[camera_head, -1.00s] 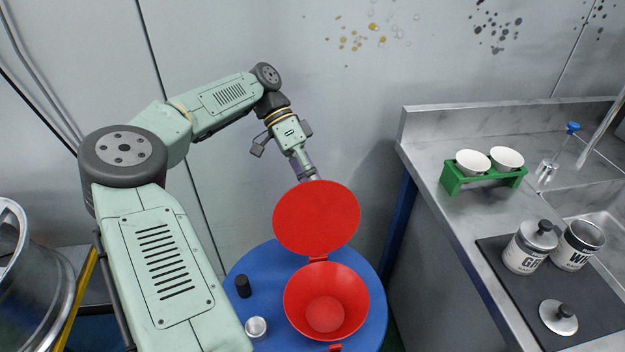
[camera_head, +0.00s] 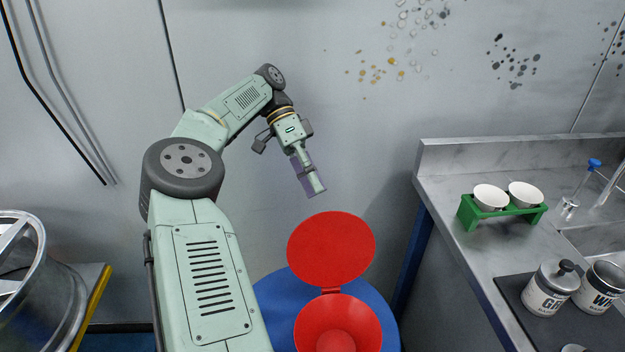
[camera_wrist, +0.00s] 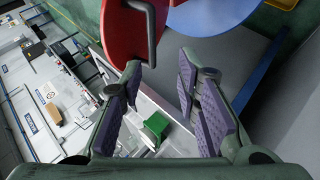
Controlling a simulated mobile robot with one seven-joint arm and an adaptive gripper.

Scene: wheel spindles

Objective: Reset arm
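My arm (camera_head: 205,270) rises from the bottom of the head view and bends over to the right. My gripper (camera_head: 312,188) hangs tilted downward in front of the grey wall, above the raised lid of a red bin. In the wrist view my gripper (camera_wrist: 165,95) shows its two purple-padded fingers apart, with nothing held between them. The gripper is clear of the bin and of the blue table in the head view.
The red bin (camera_head: 312,320) with its round lid (camera_head: 331,248) up stands on a round blue table (camera_head: 275,295). To the right, a counter (camera_head: 455,165) holds a green rack (camera_head: 470,212) with two white cups, and labelled canisters (camera_head: 548,290). A metal wheel-like drum (camera_head: 50,310) is at left.

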